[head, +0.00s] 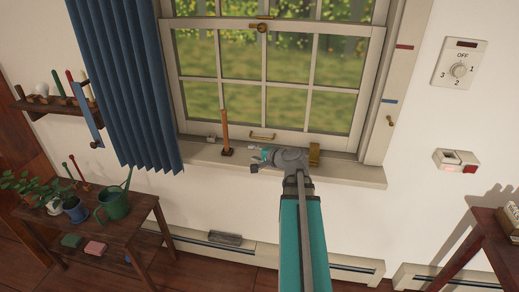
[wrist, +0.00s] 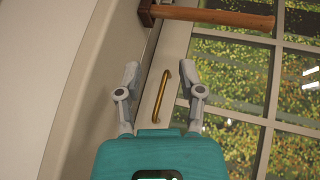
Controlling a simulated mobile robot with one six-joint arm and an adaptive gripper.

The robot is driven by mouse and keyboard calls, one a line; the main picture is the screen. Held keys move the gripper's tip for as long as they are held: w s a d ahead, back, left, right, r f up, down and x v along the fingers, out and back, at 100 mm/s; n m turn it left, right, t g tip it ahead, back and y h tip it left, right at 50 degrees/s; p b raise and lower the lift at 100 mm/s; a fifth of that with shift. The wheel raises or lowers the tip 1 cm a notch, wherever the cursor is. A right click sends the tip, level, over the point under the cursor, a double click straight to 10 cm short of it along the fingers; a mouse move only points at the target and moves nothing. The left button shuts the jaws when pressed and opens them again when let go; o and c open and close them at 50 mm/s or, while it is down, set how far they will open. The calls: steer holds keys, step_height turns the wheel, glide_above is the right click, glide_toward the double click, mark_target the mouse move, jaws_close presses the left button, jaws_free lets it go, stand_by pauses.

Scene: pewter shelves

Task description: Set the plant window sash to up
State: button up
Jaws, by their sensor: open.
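The plant window sash (head: 300,136) is the lower cream sash with several panes; its bottom rail is down close to the sill. A brass pull handle (head: 262,136) is fixed on that rail; it also shows in the wrist view (wrist: 162,96). My gripper (head: 257,158) is just below the handle over the sill, open and empty. In the wrist view my gripper's two grey fingers (wrist: 160,80) stand apart, with the handle seen between them. I cannot tell the remaining distance to the handle. A brass catch (head: 261,27) sits on the sash's top rail.
A wooden stick with a dark foot (head: 225,130) stands upright on the sill (head: 358,174) left of my gripper. A brass block (head: 314,154) is at right. A blue curtain (head: 125,80) hangs left. Red (head: 404,47) and blue (head: 389,101) marks are on the right frame.

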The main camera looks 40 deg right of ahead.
mark_target(260, 138)
steer(key=s+d+m+h+b, duration=0.1)
steer(key=d, duration=0.2)
steer(key=s+d+f+m+t+h+b, duration=0.1)
steer(key=d, duration=0.1)
steer(key=s+d+m+t+h+b, duration=0.1)
steer(key=d+m, duration=0.1)
steer(key=d, duration=0.1)
steer(key=shift+s+d+f, duration=0.15)
steer(key=shift+d, duration=0.15)
steer(key=shift+s+d, duration=0.25)
steer(key=shift+d, duration=0.2)
steer(key=shift+w, duration=0.1)
steer(key=w, duration=0.4)
steer(key=w+f+b, duration=0.1)
steer(key=w, duration=0.4)
steer(key=w+d+b, duration=0.1)
steer(key=w, duration=0.3)
steer(key=shift+w+f, duration=0.25)
steer(key=shift+f, duration=0.05)
jaws_close()
